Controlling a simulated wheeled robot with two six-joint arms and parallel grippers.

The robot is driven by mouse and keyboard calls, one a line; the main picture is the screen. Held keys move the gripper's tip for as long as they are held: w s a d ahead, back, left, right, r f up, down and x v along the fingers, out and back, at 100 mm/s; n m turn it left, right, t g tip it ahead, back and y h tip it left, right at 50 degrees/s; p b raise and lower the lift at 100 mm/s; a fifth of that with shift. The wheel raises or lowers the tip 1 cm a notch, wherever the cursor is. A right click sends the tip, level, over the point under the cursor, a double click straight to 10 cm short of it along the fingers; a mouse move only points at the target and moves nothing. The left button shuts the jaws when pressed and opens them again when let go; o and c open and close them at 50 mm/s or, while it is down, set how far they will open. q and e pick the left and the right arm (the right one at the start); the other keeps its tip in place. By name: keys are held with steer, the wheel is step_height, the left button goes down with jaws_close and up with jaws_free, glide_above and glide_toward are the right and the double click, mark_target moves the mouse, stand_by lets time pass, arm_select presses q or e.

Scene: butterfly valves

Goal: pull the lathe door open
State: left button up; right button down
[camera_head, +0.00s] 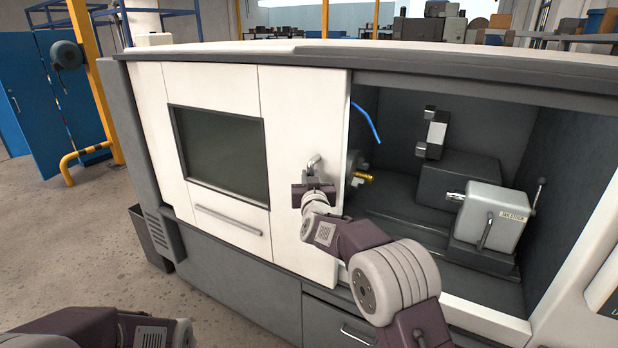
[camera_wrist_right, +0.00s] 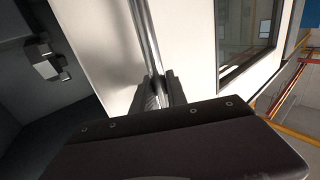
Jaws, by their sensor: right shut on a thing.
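The lathe door (camera_head: 285,110) is a white sliding panel with a dark window. It stands to the left, and the right part of the lathe's work space is uncovered. Its metal handle (camera_head: 313,163) is a bar near the door's right edge. My right gripper (camera_head: 314,184) is at the handle, and in the right wrist view its fingers (camera_wrist_right: 160,90) are shut around the bar (camera_wrist_right: 150,60). The gripper hides the lower part of the handle in the head view. My left arm shows at the bottom left, but its gripper jaws are not visible.
Inside the lathe are a chuck with a brass part (camera_head: 363,177), a grey tailstock (camera_head: 491,217) and a blue hose (camera_head: 366,122). A dark bin (camera_head: 150,238) stands at the lathe's left end. The floor at left is clear. A yellow post (camera_head: 97,85) stands behind.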

steer(key=c, duration=1.3)
jaws_free()
steer(key=shift+a, duration=0.1)
steer(key=shift+s, duration=0.15)
steer(key=s+b, duration=0.3)
steer(key=s, duration=0.6)
steer(key=shift+w, duration=0.1)
